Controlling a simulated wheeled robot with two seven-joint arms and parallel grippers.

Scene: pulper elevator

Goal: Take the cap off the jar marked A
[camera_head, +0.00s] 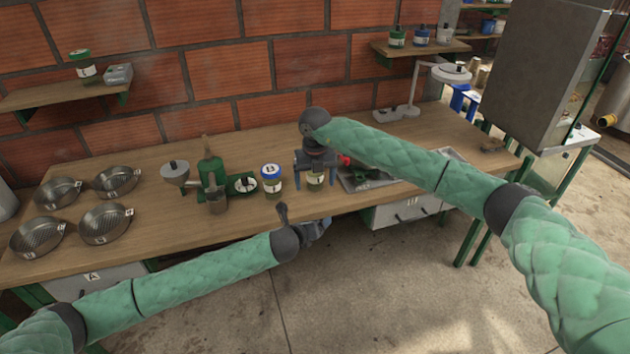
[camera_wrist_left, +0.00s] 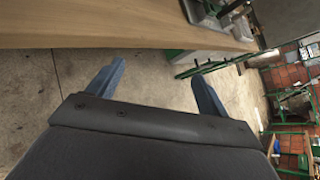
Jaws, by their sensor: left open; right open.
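A jar (camera_head: 316,183) with a pale label stands on the workbench directly below my right gripper (camera_head: 316,182). That gripper points down and is open, with one finger on each side of the jar. Its body hides the jar's top, so I cannot see the cap or read a mark A; whether the fingers touch the jar is unclear. A blue-capped jar marked B (camera_head: 272,183) stands just to the left. My left gripper (camera_head: 318,232) is in front of the bench edge, clear of the jars. In the left wrist view it is open and empty (camera_wrist_left: 157,86).
A green hand-cranked device (camera_head: 211,172) stands left of the jars, with several metal pans (camera_head: 105,222) farther left. A grey tray (camera_head: 358,183) lies to the right, behind my right forearm. More jars (camera_head: 420,36) stand on wall shelves. The bench front edge is near my left gripper.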

